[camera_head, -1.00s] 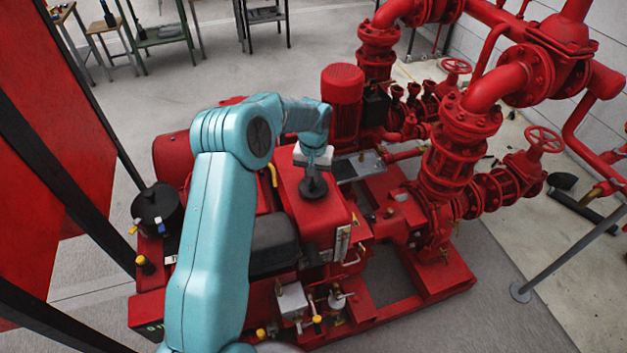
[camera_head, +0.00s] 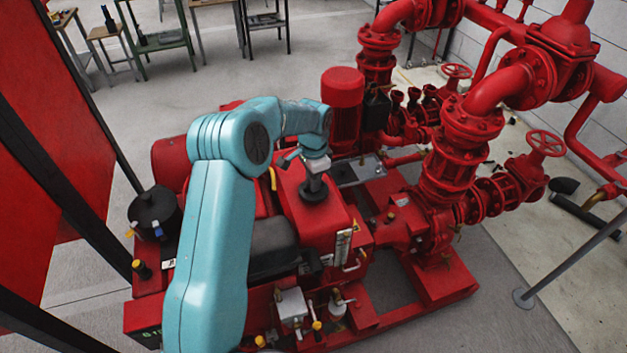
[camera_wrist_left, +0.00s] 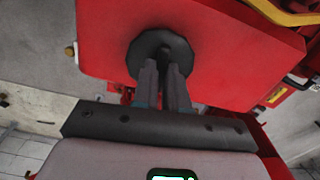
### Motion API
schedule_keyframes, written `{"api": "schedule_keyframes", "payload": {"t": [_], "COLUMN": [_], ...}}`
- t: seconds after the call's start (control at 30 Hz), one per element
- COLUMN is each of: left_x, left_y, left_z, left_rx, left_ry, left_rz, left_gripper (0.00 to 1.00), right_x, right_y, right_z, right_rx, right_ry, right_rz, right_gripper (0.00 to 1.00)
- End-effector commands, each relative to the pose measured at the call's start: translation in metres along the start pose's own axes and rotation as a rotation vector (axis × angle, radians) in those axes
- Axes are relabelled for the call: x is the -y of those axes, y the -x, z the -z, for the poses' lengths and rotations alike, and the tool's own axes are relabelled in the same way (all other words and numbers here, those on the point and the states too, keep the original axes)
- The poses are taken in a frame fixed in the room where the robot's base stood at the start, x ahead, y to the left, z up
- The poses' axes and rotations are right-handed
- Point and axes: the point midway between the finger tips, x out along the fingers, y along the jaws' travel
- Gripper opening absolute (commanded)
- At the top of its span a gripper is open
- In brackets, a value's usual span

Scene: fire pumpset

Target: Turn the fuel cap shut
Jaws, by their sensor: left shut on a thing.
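The fuel cap (camera_head: 314,191) is a round black cap on top of the red tank (camera_head: 313,220) in the middle of the pumpset. My left gripper (camera_head: 316,180) comes down on it from above, at the end of the teal arm. In the left wrist view, the gripper (camera_wrist_left: 166,72) has its two grey fingers close together over the middle of the dark cap (camera_wrist_left: 150,45), shut on its raised centre part. The fingers hide part of the cap's middle. My right gripper is not in view.
Red pipes and valves (camera_head: 480,130) rise to the right of the tank. A red cylindrical motor (camera_head: 343,105) stands just behind it. A yellow hose (camera_head: 273,178) is close on the left. Green and wooden tables (camera_head: 165,38) stand far back on open floor.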

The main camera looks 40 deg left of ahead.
Motion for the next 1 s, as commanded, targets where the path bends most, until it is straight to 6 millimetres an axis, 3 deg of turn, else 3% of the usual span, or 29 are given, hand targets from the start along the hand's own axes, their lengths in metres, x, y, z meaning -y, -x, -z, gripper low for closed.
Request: {"api": "schedule_keyframes", "payload": {"t": [0.33, 0.87, 0.9, 0.93, 1.0], "left_x": [0.0003, 0.0004, 0.0004, 0.0003, 0.0003], "left_y": [0.0008, 0.001, 0.001, 0.0009, 0.0008], "left_z": [0.0006, 0.0007, 0.0007, 0.0007, 0.0006], "left_rx": [-0.002, -0.003, -0.003, -0.002, -0.002], "left_ry": [-0.123, -0.143, -0.143, -0.143, -0.142], "left_rz": [0.002, 0.002, 0.002, 0.002, 0.002], "left_gripper": [0.0, 0.0, 0.26, 0.35, 0.38], "right_x": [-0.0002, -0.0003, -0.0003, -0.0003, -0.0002], "right_y": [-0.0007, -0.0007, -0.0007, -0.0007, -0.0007], "right_z": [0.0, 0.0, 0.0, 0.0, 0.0], "right_rx": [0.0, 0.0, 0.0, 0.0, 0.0], "right_ry": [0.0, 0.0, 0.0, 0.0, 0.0], "right_rz": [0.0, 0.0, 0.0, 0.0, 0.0], "right_gripper": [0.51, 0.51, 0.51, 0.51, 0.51]}}
